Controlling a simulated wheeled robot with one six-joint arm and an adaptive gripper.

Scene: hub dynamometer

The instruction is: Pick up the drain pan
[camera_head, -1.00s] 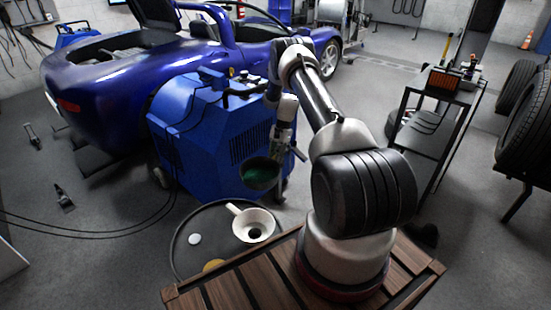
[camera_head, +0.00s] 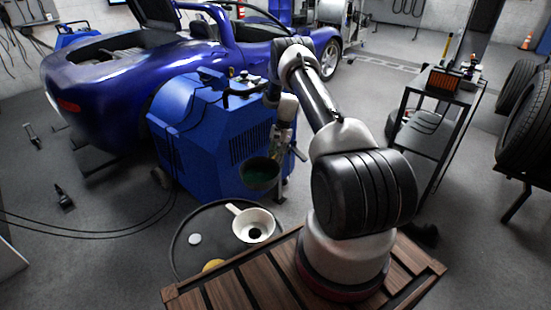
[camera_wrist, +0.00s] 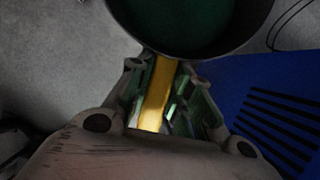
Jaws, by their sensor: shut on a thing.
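The drain pan (camera_head: 260,174) is a dark round vessel with a green inside. It hangs in the air in front of the blue machine in the head view. In the wrist view the drain pan (camera_wrist: 185,45) fills the top, and its yellow handle (camera_wrist: 157,95) runs down between the fingers. My gripper (camera_head: 278,152) is shut on this handle, with a finger on each side; the gripper (camera_wrist: 160,100) also shows in the wrist view. The far end of the handle is hidden by the gripper body.
A blue machine (camera_head: 205,140) stands close behind the pan. A dark round top (camera_head: 190,260) below bears a cream funnel (camera_head: 254,223), a white disc (camera_head: 194,239) and a yellow thing (camera_head: 213,266). A black cart (camera_head: 440,125) stands right. Open floor (camera_head: 110,200) lies left.

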